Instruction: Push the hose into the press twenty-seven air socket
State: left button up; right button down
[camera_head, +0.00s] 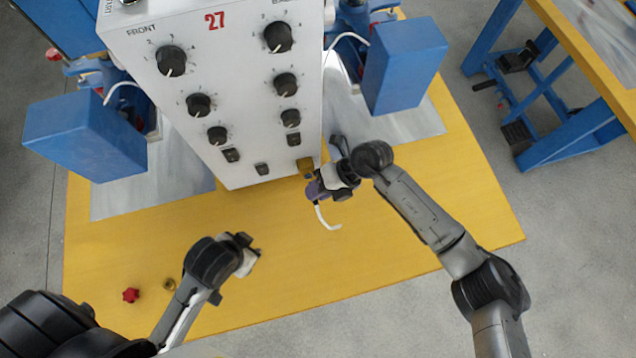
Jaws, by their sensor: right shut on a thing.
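The white press box marked 27 (245,95) stands on the yellow table. A small brass fitting (305,163), which looks like the air socket, is at the lower right corner of its front. My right gripper (322,184) is just below and right of this fitting, shut on the hose. The hose's pale tail (325,217) hangs below the gripper and curves right. A purple part shows at the gripper's fingers. The hose's tip is hidden, so I cannot tell whether it touches the socket. My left gripper (250,256) is over the table, apart from the hose; its opening is unclear.
A red knob-like piece (131,295) and a small brass piece (169,284) lie at the table's front left. Blue blocks (86,137) and (404,65) flank the press box. The yellow table (400,240) is clear at front right.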

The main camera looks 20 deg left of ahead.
pick_arm(q)
jog(key=shift+f+b, duration=0.3)
pick_arm(e)
jog(key=shift+w+a, duration=0.25)
jog(key=shift+w, duration=0.05)
pick_arm(q)
jog(key=shift+a, duration=0.15)
jog(key=shift+d, duration=0.2)
dwell(0.5)
jog(key=shift+a+f+b, duration=0.2)
jog(key=shift+f+b, duration=0.1)
pick_arm(e)
jog(key=shift+w+a, duration=0.3)
jog(key=shift+w, duration=0.1)
pick_arm(q)
jog(key=shift+d, duration=0.1)
pick_arm(e)
jog(key=c, duration=0.9)
grip_release()
pick_arm(q)
jog(key=shift+d, duration=0.1)
